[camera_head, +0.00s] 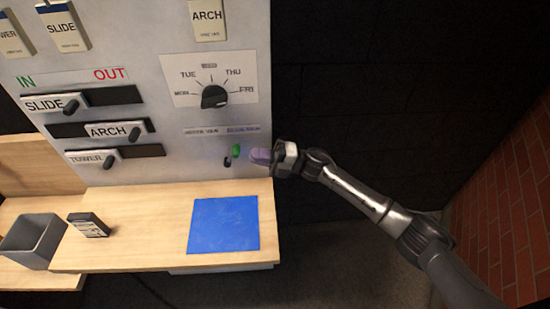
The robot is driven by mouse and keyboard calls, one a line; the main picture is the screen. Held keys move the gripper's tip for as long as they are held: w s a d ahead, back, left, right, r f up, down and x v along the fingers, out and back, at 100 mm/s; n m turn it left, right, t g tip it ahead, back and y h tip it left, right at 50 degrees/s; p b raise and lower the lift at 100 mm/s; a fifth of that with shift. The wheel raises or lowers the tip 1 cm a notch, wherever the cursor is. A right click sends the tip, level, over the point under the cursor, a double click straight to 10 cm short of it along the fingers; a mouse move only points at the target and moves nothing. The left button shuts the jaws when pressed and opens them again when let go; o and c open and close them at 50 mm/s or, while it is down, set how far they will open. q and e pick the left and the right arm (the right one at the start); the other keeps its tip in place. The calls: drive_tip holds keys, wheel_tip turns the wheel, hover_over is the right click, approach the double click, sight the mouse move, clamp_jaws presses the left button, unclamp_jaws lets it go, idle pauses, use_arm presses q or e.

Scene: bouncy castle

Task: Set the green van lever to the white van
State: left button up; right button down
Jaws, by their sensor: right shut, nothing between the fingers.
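The green van lever (236,149) is a small green knob low on the grey upright panel. It leans up and to the right from a dark base. Above it are two small printed labels, a left one (201,132) and a right one (243,129); the print is too small to read surely. My right gripper (258,156) comes in from the right, its pale purple fingertips shut and empty. In the picture it is just right of the green knob; I cannot tell whether they touch. My left gripper is out of view.
The panel (165,90) also carries a black day dial (214,97) and sliders marked SLIDE, ARCH and TOWER. Below is a wooden shelf (150,225) with a blue mat (223,225), a small black box (88,225) and a grey bin (32,241). A brick wall (505,195) stands at right.

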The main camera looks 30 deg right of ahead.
sight(239, 151)
drive_tip(key=shift+x, duration=1.2)
drive_tip(key=p, duration=0.1)
drive_tip(key=r+h+p, duration=0.1)
drive_tip(key=p, duration=0.1)
drive_tip(key=shift+w+a+r, duration=0.15)
drive_tip(key=shift+a+r, duration=0.05)
drive_tip(key=shift+a, duration=0.15)
drive_tip(key=shift+g+p, duration=0.3)
drive_tip(key=shift+p, duration=0.15)
drive_tip(key=shift+a+f, duration=0.1)
drive_tip(key=shift+f, duration=0.2)
